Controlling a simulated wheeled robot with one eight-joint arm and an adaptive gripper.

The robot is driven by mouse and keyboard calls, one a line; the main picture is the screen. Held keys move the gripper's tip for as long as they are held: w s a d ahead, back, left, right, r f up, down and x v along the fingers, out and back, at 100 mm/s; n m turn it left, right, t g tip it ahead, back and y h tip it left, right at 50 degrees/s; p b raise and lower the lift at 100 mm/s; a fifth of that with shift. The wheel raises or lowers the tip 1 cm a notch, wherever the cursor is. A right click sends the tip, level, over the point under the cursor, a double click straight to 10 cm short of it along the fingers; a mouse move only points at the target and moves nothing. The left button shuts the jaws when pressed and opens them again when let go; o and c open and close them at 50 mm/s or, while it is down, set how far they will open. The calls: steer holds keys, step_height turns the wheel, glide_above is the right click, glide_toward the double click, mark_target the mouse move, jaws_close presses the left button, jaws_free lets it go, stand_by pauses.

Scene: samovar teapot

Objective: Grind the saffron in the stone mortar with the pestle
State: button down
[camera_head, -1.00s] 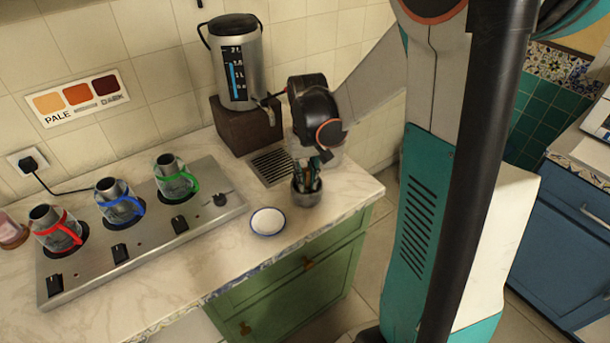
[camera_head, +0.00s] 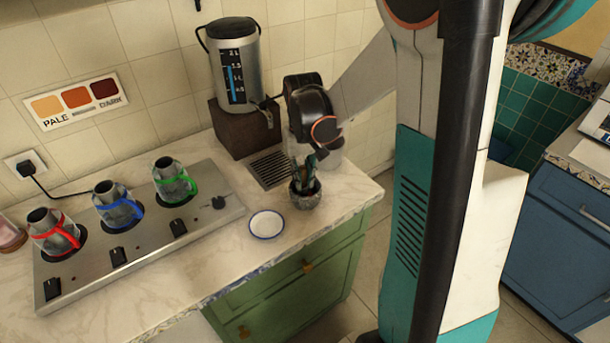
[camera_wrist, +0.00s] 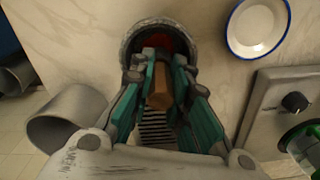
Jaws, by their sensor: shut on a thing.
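The grey stone mortar (camera_head: 305,197) stands near the counter's front right edge. In the wrist view the mortar (camera_wrist: 133,42) has a red-orange patch inside, which looks like the saffron (camera_wrist: 176,40). My gripper (camera_head: 303,172) points down into the mortar's mouth. In the wrist view my gripper (camera_wrist: 162,68) has its green fingers on both sides of a brown rod, the pestle (camera_wrist: 160,92), and is shut on it. The pestle's lower end is hidden by the fingers and the mortar.
A white saucer with a blue rim (camera_head: 266,223) lies left of the mortar. A metal urn (camera_head: 235,70) stands on a brown block (camera_head: 245,128) behind, by a drain grate (camera_head: 268,168). A steel stove (camera_head: 150,240) bears red, blue and green-handled pots.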

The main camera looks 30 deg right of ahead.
steer(key=shift+w+a, duration=0.1)
steer(key=shift+r+p, duration=0.3)
steer(key=shift+s+r+p, duration=0.2)
steer(key=shift+r+p, duration=0.75)
steer(key=shift+r, duration=0.35)
steer(key=shift+s+r+p, duration=0.15)
steer(key=shift+r+p, duration=0.85)
steer(key=shift+r, duration=0.35)
steer(key=shift+s+r+p, duration=0.2)
steer(key=shift+r+p, duration=0.75)
steer(key=shift+r, duration=0.35)
